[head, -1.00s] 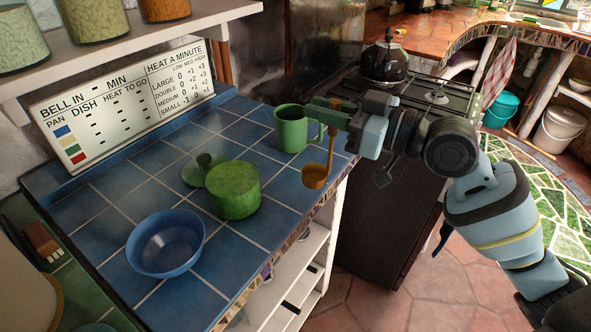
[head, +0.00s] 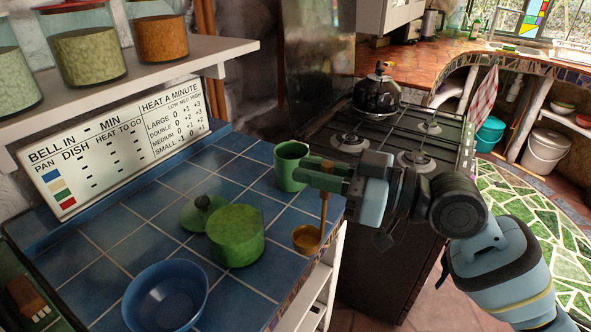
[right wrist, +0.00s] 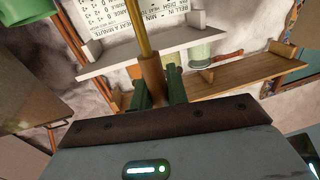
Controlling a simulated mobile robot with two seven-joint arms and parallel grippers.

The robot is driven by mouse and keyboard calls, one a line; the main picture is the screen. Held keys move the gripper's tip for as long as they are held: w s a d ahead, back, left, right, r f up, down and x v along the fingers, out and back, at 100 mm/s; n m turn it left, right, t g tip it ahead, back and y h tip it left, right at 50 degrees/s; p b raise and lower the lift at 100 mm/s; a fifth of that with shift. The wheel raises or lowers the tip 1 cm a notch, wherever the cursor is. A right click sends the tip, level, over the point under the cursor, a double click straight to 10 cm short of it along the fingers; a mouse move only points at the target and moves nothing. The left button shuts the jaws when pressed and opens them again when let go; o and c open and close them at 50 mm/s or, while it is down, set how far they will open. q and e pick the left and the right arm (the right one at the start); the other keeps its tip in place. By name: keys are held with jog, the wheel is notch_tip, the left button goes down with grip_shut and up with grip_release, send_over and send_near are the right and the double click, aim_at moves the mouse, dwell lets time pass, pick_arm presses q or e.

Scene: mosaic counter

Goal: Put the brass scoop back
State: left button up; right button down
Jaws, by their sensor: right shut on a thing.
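The brass scoop (head: 306,239) hangs upright, bowl down, from my right gripper (head: 322,178) in the head view. The gripper is shut on the upper end of its handle. The bowl appears near the right edge of the blue-tiled counter; I cannot tell its height above it. In the right wrist view the scoop's handle (right wrist: 141,35) stands between the fingers of my right gripper (right wrist: 158,90); the bowl is out of that view. My left gripper is not in view.
A green mug (head: 291,165) is close behind the gripper. A green pot (head: 237,240), its lid (head: 198,214) and a blue bowl (head: 165,297) stand on the counter. A sign (head: 110,155) leans behind, below a jar shelf (head: 130,82). The stove (head: 388,140) is beyond.

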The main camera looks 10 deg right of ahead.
jog(key=w+f, duration=0.4)
jog(key=w, duration=0.7)
jog(key=shift+f, duration=0.25)
jog(key=shift+f, duration=0.15)
jog(key=c, duration=1.8)
grip_release()
jog(key=shift+f, duration=0.15)
jog(key=o, duration=0.4)
